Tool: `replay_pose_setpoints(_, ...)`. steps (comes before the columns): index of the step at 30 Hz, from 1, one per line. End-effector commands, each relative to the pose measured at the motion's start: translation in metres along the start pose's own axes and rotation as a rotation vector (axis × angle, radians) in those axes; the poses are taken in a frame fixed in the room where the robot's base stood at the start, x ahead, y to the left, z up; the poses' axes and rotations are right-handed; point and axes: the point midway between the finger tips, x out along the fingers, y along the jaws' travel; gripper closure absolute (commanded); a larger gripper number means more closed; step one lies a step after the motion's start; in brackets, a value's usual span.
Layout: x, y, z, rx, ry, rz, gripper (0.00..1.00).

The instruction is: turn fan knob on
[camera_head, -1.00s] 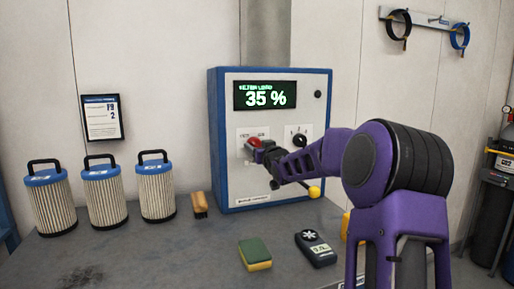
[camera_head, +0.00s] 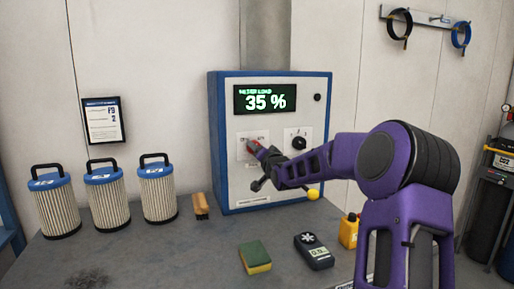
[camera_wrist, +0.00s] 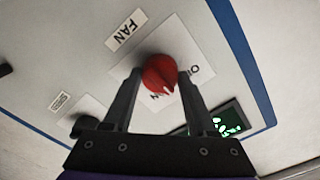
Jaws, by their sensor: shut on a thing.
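The red fan knob (camera_wrist: 159,73) sits on a white plate below a "FAN" label (camera_wrist: 126,30) in the wrist view, on the front of the control box (camera_head: 225,170). My gripper (camera_wrist: 160,82) has one finger on each side of the knob and is shut on it. In the head view the gripper (camera_head: 258,150) covers most of the red knob. The plate lettering is partly hidden by the knob and blurred.
A black knob (camera_head: 299,142) is right of the fan knob. A display (camera_head: 265,97) reads 35 %. A yellow-tipped lever (camera_head: 313,194) is below. Several filters (camera_head: 107,197), a brush (camera_head: 200,205), a sponge (camera_head: 255,256) and a meter (camera_head: 314,250) stand on the bench.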

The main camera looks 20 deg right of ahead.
Motion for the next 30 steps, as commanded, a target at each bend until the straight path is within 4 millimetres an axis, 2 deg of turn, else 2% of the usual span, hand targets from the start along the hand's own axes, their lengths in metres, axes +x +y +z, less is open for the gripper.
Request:
replay_pose_setpoints(18,-0.0001,0.001,0.0008,0.562,-0.001,0.001,0.98)
replay_pose_setpoints(30,0.0,0.0003,0.0013,0.767,-0.002,0.001,0.98)
